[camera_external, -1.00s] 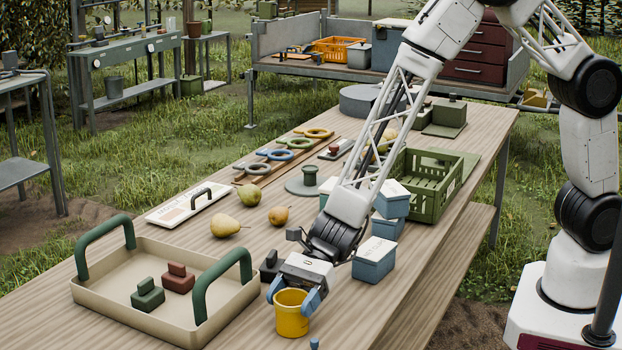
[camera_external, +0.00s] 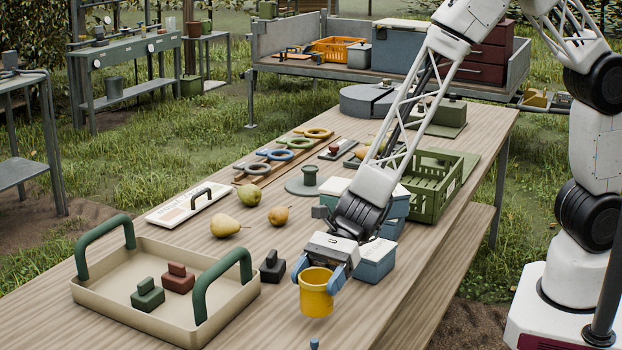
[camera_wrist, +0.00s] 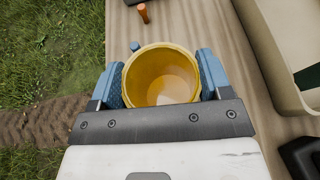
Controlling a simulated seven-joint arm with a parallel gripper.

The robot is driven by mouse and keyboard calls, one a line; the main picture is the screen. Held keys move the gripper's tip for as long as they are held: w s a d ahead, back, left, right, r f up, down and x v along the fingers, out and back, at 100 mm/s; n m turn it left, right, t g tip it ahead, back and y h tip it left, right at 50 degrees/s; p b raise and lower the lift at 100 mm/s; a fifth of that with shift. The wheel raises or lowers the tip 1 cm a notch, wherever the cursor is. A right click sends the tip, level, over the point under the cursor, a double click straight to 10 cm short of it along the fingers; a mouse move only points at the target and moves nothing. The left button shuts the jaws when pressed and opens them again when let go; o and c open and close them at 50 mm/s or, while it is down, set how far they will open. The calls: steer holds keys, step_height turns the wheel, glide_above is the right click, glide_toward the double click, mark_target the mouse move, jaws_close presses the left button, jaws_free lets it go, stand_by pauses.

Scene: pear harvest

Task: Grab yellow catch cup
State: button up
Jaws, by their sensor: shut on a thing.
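The yellow catch cup (camera_external: 316,296) is upright and empty in the outside view, near the front of the wooden table. My gripper (camera_external: 322,285) is shut on it, with one blue finger against each side. In the wrist view the cup (camera_wrist: 160,78) sits between the two blue finger pads of my gripper (camera_wrist: 161,82), and I look down into its open mouth. The cup appears held a little above the table top.
A beige tray (camera_external: 125,305) with green handles stands left of the cup, with a black block (camera_external: 272,268) beside it. Blue boxes (camera_external: 374,264) and a green crate (camera_external: 432,190) stand behind my gripper. A small blue peg (camera_external: 314,344) is at the front edge.

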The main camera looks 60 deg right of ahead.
steer(key=s+d+r, duration=0.1)
steer(key=s+d, duration=0.6)
steer(key=s, duration=0.1)
steer(key=shift+d, duration=0.25)
